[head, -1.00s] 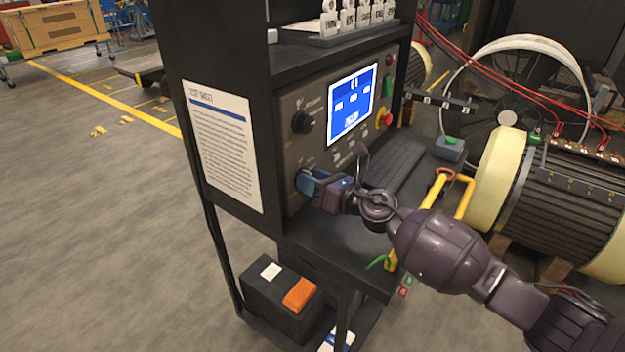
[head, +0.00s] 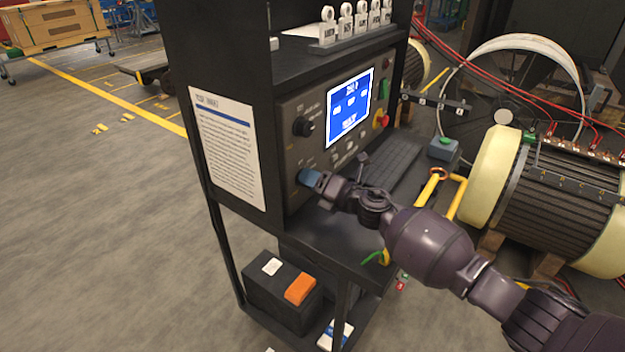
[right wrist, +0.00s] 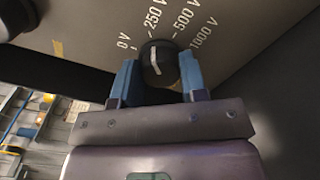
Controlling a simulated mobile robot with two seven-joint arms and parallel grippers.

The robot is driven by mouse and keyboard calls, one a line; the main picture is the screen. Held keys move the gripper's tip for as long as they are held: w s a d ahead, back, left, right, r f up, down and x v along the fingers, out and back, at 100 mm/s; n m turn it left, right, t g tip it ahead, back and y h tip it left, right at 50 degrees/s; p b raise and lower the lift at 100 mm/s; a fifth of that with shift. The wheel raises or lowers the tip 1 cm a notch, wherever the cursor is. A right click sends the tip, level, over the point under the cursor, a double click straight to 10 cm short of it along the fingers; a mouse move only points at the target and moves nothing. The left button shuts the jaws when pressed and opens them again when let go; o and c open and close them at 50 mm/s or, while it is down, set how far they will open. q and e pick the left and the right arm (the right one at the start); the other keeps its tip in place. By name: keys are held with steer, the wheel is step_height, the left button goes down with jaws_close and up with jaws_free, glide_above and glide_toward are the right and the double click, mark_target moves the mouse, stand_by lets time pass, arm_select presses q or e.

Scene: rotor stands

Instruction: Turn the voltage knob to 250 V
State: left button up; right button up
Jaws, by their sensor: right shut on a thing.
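The voltage knob (right wrist: 166,62) is a round black knob with a white pointer line, on the grey panel (right wrist: 230,25) in the right wrist view. Marks for 0 V, 250 V, 500 V and 1000 V are printed around it. The white line points up at about the 250 V mark. My right gripper (right wrist: 159,75) is shut on the knob, with one blue finger on each side. In the head view my right gripper (head: 309,178) reaches the lower panel from the right and hides the knob. My left gripper is not in view.
Another black knob (head: 303,126) and a lit blue screen (head: 350,104) are above on the panel. A keyboard (head: 393,165) lies on the shelf right of my gripper. A yellow bent bar (head: 454,197) and a large motor (head: 550,195) stand further right.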

stand_by(0.4)
steer(key=o, duration=0.9)
steer(key=p+v, duration=0.1)
steer(key=v, duration=0.9)
steer(key=shift+s+d, duration=0.25)
steer(key=shift+d, duration=0.05)
steer(key=shift+d, duration=0.15)
